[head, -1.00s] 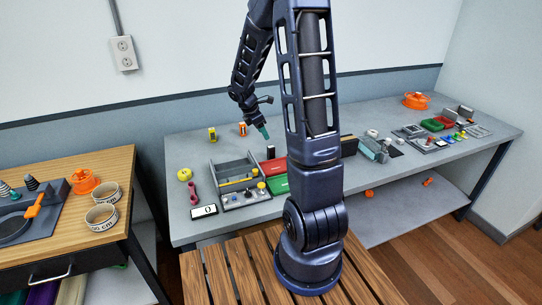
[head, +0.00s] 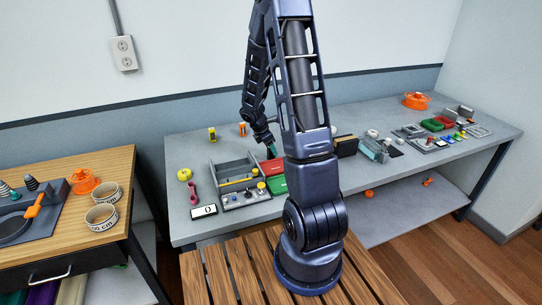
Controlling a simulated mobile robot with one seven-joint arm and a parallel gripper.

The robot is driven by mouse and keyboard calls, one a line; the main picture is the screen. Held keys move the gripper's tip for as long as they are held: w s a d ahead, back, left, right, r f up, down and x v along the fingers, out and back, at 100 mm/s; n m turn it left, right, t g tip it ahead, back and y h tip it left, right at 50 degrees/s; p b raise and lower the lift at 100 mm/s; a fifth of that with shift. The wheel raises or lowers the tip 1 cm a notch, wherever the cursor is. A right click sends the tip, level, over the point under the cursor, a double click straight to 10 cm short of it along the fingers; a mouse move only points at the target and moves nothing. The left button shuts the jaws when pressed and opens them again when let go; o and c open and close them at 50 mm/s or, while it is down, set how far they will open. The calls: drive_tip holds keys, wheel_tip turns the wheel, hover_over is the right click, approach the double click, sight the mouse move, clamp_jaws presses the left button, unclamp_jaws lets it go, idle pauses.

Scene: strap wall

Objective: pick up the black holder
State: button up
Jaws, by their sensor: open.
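My gripper (head: 272,150) is open, with a teal tip pointing down, just above the back of the red bin (head: 272,169) on the grey table. A small black upright thing, possibly the black holder, stood at this spot in the earlier head view. It is now hidden or merged with my gripper, so I cannot tell whether they touch. A black box-like thing (head: 346,146) stands farther right, beyond my arm; I cannot tell whether it is the holder.
A yellow item (head: 212,134) and an orange item (head: 242,129) stand behind. A teal device (head: 372,149) is at right. My arm hides the table's middle.

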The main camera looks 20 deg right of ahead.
drive_tip(key=shift+f, duration=0.25)
drive_tip(key=c, duration=1.1)
drive_tip(key=shift+r, duration=0.1)
